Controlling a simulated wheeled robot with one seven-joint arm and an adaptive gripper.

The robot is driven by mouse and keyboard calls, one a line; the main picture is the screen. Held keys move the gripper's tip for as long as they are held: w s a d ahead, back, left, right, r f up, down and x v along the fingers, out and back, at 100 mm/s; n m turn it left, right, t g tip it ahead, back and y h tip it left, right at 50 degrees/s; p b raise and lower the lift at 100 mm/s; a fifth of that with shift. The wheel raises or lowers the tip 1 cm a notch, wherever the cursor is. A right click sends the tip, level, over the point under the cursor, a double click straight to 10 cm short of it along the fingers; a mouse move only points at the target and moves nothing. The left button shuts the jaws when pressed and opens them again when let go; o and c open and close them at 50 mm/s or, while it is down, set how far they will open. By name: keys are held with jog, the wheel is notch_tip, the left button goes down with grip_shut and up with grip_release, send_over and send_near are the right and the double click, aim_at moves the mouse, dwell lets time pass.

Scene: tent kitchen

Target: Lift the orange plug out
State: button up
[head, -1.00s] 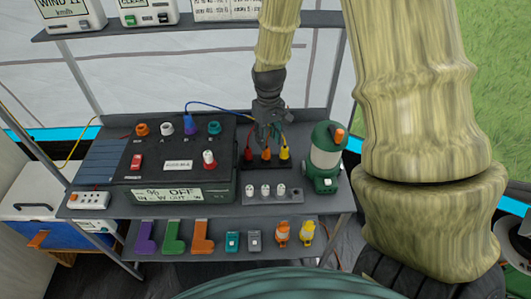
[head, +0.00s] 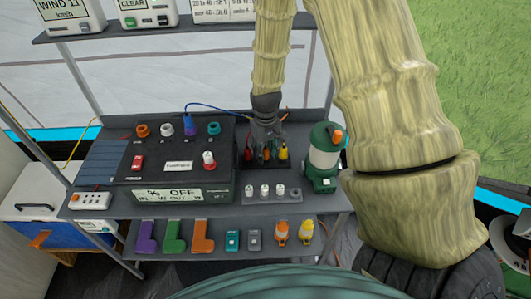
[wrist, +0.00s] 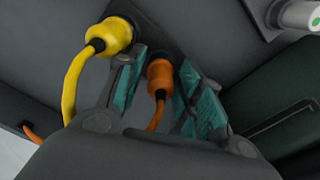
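The orange plug (wrist: 160,78) with its orange cord sits upright in a dark socket block (head: 266,167) on the shelf; in the head view my gripper partly covers the plug (head: 265,155). My gripper (wrist: 164,84) is open, its teal finger pads on either side of the orange plug. Small gaps seem to show between pads and plug; whether either pad touches is hard to tell. The yellow plug (wrist: 110,36) stands just outside the left finger in the wrist view. It also shows in the head view (head: 283,153), with a red plug (head: 248,154) at the other end.
A green lantern (head: 324,158) stands close to the right of the block. A large black power box (head: 170,160) with coloured sockets and a blue cord is at the left. A strip with several white knobs (head: 270,196) lies in front. An upper shelf (head: 180,30) hangs behind.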

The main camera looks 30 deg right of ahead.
grip_shut()
